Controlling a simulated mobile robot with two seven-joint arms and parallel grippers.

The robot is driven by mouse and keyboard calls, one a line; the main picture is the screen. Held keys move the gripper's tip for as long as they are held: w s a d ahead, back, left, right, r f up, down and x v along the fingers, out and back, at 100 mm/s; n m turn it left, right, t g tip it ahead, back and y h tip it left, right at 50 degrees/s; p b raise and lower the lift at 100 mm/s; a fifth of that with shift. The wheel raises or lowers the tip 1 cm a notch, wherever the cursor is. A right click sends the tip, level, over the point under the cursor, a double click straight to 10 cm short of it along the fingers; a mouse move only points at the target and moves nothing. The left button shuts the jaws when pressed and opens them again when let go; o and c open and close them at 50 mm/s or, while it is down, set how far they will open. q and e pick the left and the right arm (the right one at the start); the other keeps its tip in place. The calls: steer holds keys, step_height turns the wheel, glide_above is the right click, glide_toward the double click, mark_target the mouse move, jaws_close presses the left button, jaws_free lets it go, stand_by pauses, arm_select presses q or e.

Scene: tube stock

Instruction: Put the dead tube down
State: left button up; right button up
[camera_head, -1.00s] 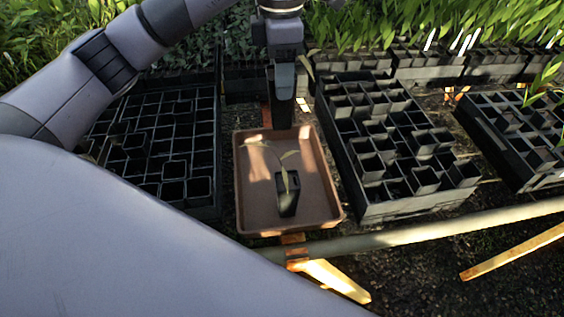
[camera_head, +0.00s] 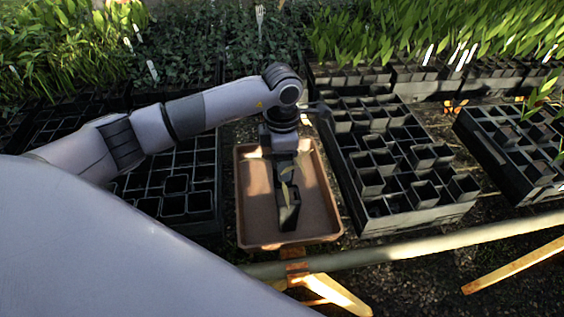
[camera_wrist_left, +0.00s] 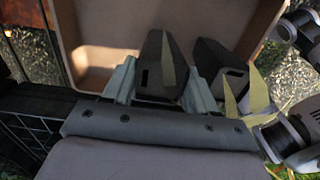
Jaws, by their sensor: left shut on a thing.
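My left gripper (camera_head: 284,165) points down inside the brown tray (camera_head: 246,224). In the left wrist view it is shut on a black tube (camera_wrist_left: 151,76) with a yellowish, withered leaf, which I take as the dead tube. Another black tube (camera_head: 289,215) with a drooping, pale plant stands in the tray, close to the held one. It also shows just right of the fingers in the left wrist view (camera_wrist_left: 217,68). I cannot tell whether the held tube touches the tray floor. My right gripper is out of view.
A black crate of tubes (camera_head: 180,205) stands left of the tray, and another (camera_head: 400,222) stands close on its right. A further crate (camera_head: 525,180) is at far right. A pale rail (camera_head: 420,245) runs in front. Bare tray floor shows at left and right.

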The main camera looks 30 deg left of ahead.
arm_select(q)
steer(key=shift+f, duration=0.65)
steer(key=shift+f, duration=0.15)
steer(key=o, duration=1.5)
steer(key=shift+r, duration=0.25)
step_height(320, 180, up, 12)
steer(key=b, duration=0.1)
